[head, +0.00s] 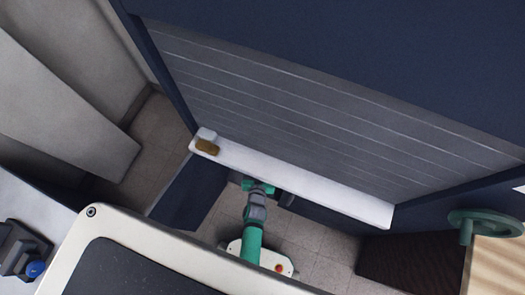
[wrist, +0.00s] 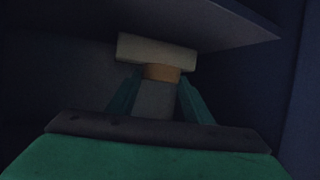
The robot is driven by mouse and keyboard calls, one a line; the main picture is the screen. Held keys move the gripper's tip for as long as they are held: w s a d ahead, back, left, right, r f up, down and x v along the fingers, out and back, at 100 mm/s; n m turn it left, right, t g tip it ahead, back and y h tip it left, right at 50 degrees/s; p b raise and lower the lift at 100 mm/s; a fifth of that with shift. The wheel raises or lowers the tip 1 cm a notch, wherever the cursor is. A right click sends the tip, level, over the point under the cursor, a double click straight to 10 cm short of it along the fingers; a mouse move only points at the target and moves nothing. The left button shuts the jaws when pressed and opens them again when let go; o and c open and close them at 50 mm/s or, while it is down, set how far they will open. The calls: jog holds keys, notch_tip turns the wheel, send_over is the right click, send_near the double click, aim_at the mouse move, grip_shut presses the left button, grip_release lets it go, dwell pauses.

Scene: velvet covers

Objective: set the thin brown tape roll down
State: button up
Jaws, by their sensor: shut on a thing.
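The thin brown tape roll (wrist: 162,72) shows in the wrist view as a small orange-brown band between the fingertips of my gripper (wrist: 160,79). My gripper is shut on it; its two green fingers stand on either side. Much of the roll is hidden, and the picture is dark. A pale block (wrist: 157,51) lies just beyond the roll; I cannot tell whether they touch. In the head view my arm reaches under the white ledge, and the fingertips and the roll are hidden there.
The white ledge (head: 300,184) runs below a grey lined panel (head: 300,110). A brown-and-white block (head: 207,147) sits on its left end. A dark slab (wrist: 225,27) hangs above the gripper in the wrist view. A green handwheel (head: 485,221) is at the right.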

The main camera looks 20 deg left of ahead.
jog(key=w+f, duration=0.2)
jog(key=w+a+f, duration=0.1)
jog(key=w+f, duration=0.1)
jog(key=f, duration=0.1)
jog(key=shift+a+f, duration=0.1)
jog(key=shift+f, duration=0.05)
jog(key=shift+w+f, duration=0.2)
jog(key=shift+f, duration=1.4)
jog(key=shift+f, duration=0.15)
jog(key=o, duration=1)
jog(key=shift+o, duration=0.2)
jog(key=v, duration=1.2)
jog(key=shift+r, duration=0.3)
